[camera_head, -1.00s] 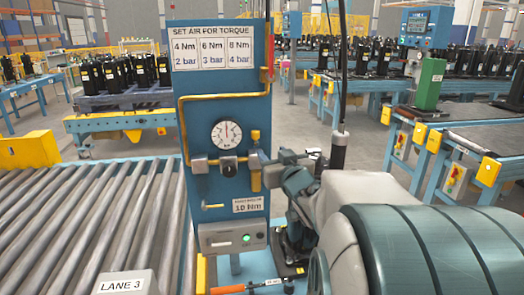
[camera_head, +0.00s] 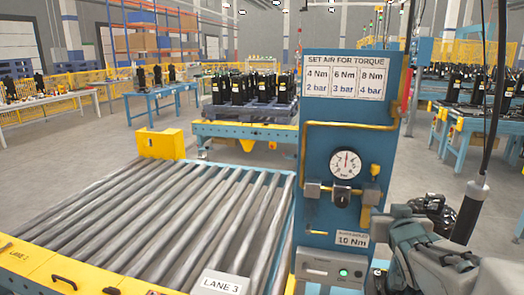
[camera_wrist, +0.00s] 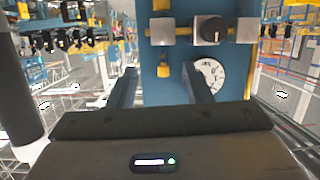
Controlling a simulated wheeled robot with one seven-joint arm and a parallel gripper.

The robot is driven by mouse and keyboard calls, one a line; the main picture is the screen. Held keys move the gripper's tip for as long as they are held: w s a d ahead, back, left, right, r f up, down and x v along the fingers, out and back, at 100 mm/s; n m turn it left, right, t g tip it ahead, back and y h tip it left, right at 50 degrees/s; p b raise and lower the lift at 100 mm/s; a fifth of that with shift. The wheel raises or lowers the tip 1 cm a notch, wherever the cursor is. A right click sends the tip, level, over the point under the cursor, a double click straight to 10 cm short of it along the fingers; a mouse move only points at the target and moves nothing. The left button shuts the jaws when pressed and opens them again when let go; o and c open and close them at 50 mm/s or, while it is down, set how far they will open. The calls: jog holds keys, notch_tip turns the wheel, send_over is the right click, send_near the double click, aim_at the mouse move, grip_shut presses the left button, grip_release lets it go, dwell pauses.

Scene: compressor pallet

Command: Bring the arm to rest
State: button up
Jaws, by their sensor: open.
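My gripper (camera_wrist: 161,82) is open in the wrist view, with its two dark fingers apart and nothing between them. It faces the blue air panel (camera_wrist: 188,8), and a clear gap seems to lie between, though the distance is hard to judge. The black regulator knob (camera_wrist: 214,30) and part of the round gauge (camera_wrist: 211,72) show beyond the fingers. In the head view my grey arm stands at the lower right, just right of the blue panel (camera_head: 343,114). The fingertips cannot be made out there.
A roller conveyor (camera_head: 150,215) marked Lane 3 fills the lower left, with a yellow block (camera_head: 161,143) at its far end. A pallet of black compressors (camera_head: 250,92) stands behind. A black hose (camera_head: 492,110) hangs at the right. Open floor lies at the left.

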jog(key=s+a+f+g+y+p, duration=0.1)
jog(key=s+a+f+g, duration=0.2)
jog(key=s+a+g, duration=0.1)
jog(key=s+a+f+n+g+y+p, duration=0.1)
jog(key=s+a+f+g, duration=0.2)
jog(key=s+a, duration=0.3)
jog(key=s+a+f+n+g+y+p, duration=0.1)
jog(key=s+a+f+g, duration=0.2)
jog(key=s, duration=0.5)
jog(key=shift+s+a+g+y, duration=0.2)
jog(key=shift+a+g+y, duration=0.1)
jog(key=shift+a+g, duration=0.65)
